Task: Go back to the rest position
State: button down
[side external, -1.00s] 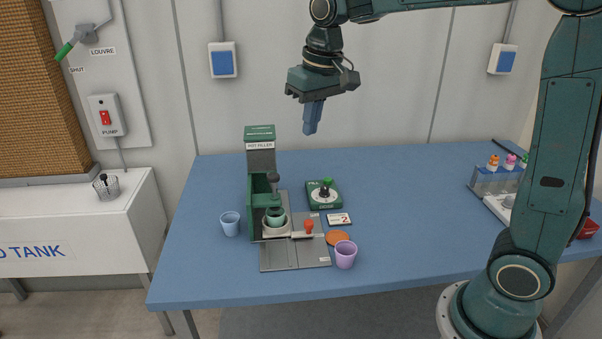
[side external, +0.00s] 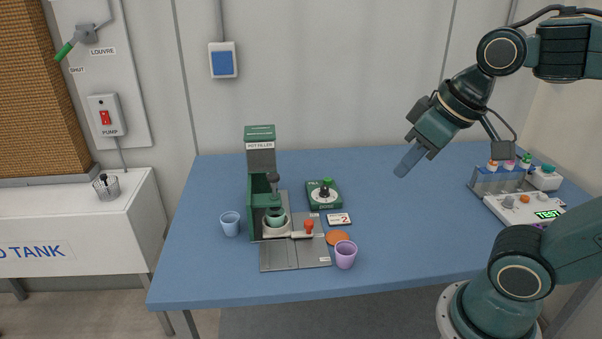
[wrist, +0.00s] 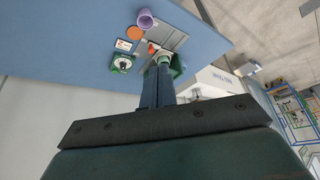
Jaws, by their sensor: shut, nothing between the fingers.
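My gripper (side external: 408,161) is in the air above the right half of the blue table (side external: 390,250), tilted with its fingers pointing down and to the left. The fingers are shut together with nothing between them. In the wrist view my gripper (wrist: 156,75) shows its fingers side by side, seen against the table and the filler. No object hangs from it, and it touches nothing.
The green pot filler (side external: 258,190) stands on the table's left with a pot inside. Near it are a blue cup (side external: 230,223), purple cup (side external: 345,254), orange disc (side external: 338,238) and green dial box (side external: 324,195). A white tester (side external: 524,207) and bottle rack (side external: 497,181) stand right.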

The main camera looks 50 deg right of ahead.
jog(key=shift+s+f, duration=0.35)
jog(key=shift+s, duration=0.2)
jog(key=shift+s+f, duration=0.35)
jog(key=shift+s, duration=0.2)
